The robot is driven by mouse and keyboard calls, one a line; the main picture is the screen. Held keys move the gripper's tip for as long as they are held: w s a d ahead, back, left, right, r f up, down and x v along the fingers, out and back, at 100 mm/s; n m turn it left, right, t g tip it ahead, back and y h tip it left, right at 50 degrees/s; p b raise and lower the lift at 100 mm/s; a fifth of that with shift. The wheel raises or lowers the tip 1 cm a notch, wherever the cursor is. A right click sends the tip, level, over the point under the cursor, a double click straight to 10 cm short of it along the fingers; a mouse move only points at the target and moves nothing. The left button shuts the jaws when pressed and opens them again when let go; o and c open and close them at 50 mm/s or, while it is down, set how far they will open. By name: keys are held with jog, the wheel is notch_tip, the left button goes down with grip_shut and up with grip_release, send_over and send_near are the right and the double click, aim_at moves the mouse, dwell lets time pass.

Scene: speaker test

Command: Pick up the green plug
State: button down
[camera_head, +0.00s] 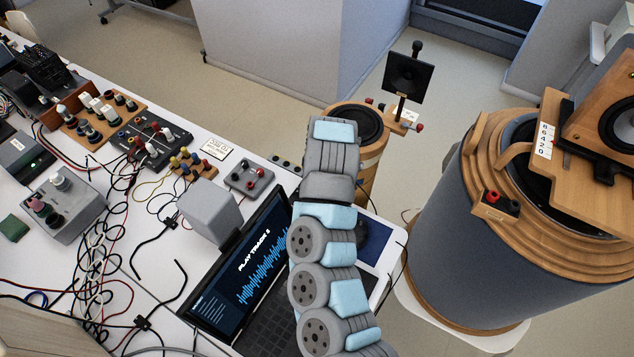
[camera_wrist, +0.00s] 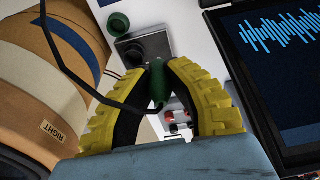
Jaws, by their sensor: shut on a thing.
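In the wrist view, my gripper (camera_wrist: 157,72) has two yellow ribbed fingers with black inner pads. Its tips close from both sides on a dark green plug (camera_wrist: 157,84). The plug stands lengthwise between the fingers, and a black cable seems to run from near it to the left and up. Just beyond the plug is a grey box (camera_wrist: 146,48) on the white table. I cannot tell whether the plug touches this box. In the head view my arm hides the gripper and the plug.
A second green round piece (camera_wrist: 118,24) lies beside the grey box. The open laptop (camera_head: 258,262) is close by my arm. Tangled cables, a grey device (camera_head: 66,204) and terminal boards fill the table's left. A large round speaker (camera_head: 520,220) stands at the right.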

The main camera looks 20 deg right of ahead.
jog(key=s+a+r+p, duration=0.2)
jog(key=s+r+p, duration=0.1)
jog(key=s, duration=0.4)
jog(key=shift+a+p, duration=0.15)
jog(key=shift+p, duration=0.65)
jog(key=shift+s, duration=0.1)
jog(key=a+r+m+p, duration=0.7)
jog(key=a+r+p, duration=1)
jog(key=r+p, duration=0.4)
jog(key=shift+s+a+r+h+p, duration=0.15)
jog(key=shift+s+r+h+p, duration=0.25)
jog(key=shift+p, duration=0.85)
jog(key=shift+f, duration=0.1)
